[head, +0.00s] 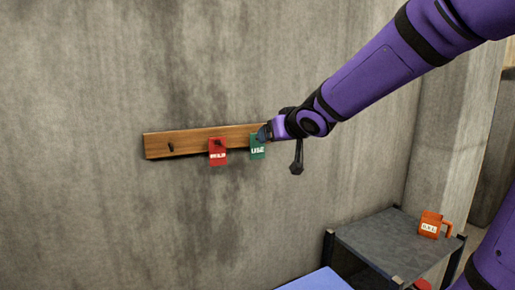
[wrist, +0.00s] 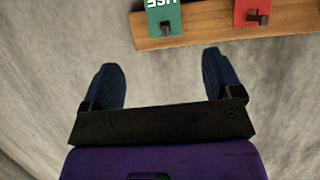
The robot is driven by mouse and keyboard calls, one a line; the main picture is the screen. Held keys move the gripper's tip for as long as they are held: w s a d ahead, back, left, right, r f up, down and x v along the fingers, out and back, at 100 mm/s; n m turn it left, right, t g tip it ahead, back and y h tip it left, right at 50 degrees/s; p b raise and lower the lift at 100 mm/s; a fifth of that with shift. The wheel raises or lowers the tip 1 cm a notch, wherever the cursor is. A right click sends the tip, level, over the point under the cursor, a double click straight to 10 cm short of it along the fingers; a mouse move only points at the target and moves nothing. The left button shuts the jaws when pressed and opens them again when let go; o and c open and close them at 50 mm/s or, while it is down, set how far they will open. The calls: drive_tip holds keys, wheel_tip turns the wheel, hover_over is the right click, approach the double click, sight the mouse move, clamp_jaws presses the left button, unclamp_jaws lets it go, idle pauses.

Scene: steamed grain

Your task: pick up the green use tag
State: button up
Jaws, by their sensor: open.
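The green USE tag (head: 257,151) hangs on a wooden rack (head: 185,144) fixed to the wall. In the wrist view the tag (wrist: 163,20) is at the top, partly cut off by the frame edge, with a dark peg on it. My gripper (head: 266,133) is close to the tag in the head view and hides part of its top. In the wrist view my gripper (wrist: 165,75) is open, with nothing between its two dark blue fingers. The tag lies beyond the fingertips.
A red tag (head: 217,152) hangs on the rack left of the green one; it also shows in the wrist view (wrist: 252,12). A bare peg (head: 171,148) is farther left.

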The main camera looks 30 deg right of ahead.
drive_tip(key=shift+w+r+x, duration=0.1)
drive_tip(key=shift+r+x, duration=0.05)
drive_tip(key=shift+x, duration=1.85)
drive_tip(key=shift+w+r+x, duration=0.1)
drive_tip(key=shift+r+x, duration=0.05)
drive_tip(key=shift+x, duration=1.85)
drive_tip(key=shift+r+x, duration=0.2)
drive_tip(key=shift+x, duration=1.8)
drive_tip(key=shift+a, duration=0.15)
drive_tip(key=c, duration=1)
drive_tip(key=shift+r, duration=0.15)
drive_tip(key=shift+s+r, duration=0.1)
drive_tip(key=shift+r, duration=0.15)
drive_tip(key=s, duration=1.8)
drive_tip(key=shift+f, duration=0.1)
